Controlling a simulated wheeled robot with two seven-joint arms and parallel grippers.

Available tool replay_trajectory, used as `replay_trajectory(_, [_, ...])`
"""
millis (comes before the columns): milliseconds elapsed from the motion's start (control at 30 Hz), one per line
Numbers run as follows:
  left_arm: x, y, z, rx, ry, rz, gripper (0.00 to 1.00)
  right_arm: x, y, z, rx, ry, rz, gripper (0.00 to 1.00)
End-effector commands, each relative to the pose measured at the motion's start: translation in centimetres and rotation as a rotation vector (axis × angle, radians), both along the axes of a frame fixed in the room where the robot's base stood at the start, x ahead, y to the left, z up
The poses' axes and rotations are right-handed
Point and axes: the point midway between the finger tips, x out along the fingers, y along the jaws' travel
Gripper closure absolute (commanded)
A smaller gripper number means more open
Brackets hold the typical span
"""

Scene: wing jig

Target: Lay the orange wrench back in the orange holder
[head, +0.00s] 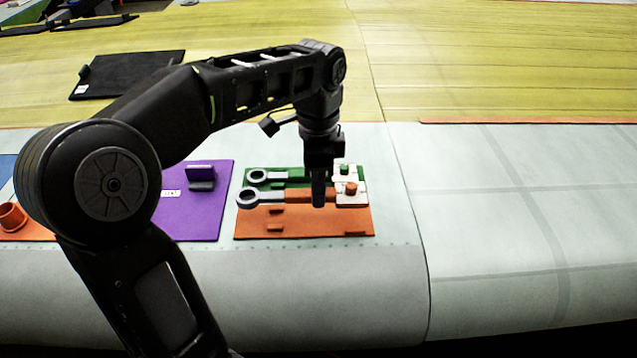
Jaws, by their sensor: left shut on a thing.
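The orange wrench (297,195) has an orange handle and a grey ring end pointing left. My left gripper (318,202) points straight down over its handle and is shut on it. The wrench lies level across the far part of the orange holder (300,225), a flat orange plate with small raised blocks. I cannot tell whether it touches the holder or hangs just above it. The gripper hides part of the handle. My right gripper is not in view.
A green wrench (268,175) lies in a green holder (300,168) just behind. White blocks with an orange knob (350,188) and a green knob (344,169) stand at the right. A purple plate (200,215) is to the left. The grey panel (520,230) at right is clear.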

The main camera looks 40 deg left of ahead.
Motion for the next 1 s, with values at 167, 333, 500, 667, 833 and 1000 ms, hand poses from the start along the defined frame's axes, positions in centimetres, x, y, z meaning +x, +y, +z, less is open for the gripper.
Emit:
replay_trajectory(167, [0.0,0.0,-2.3,0.0,0.0,0.0,1.0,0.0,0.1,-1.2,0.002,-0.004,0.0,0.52])
replay_trajectory(333, [0.0,0.0,-3.8,0.001,-0.001,0.0,1.0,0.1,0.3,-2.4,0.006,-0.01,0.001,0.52])
replay_trajectory(500, [0.0,0.0,-4.3,0.001,-0.001,0.0,1.0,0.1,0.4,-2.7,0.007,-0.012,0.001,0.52])
replay_trajectory(667, [0.0,0.0,-4.3,0.0,0.0,0.0,1.0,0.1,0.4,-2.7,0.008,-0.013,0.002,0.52])
replay_trajectory(833, [0.0,0.0,-4.2,0.0,0.0,0.0,1.0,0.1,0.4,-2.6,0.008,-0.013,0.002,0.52])
replay_trajectory(1000, [0.0,-0.1,-4.2,0.0,0.0,0.0,1.0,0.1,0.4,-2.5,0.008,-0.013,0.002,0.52])
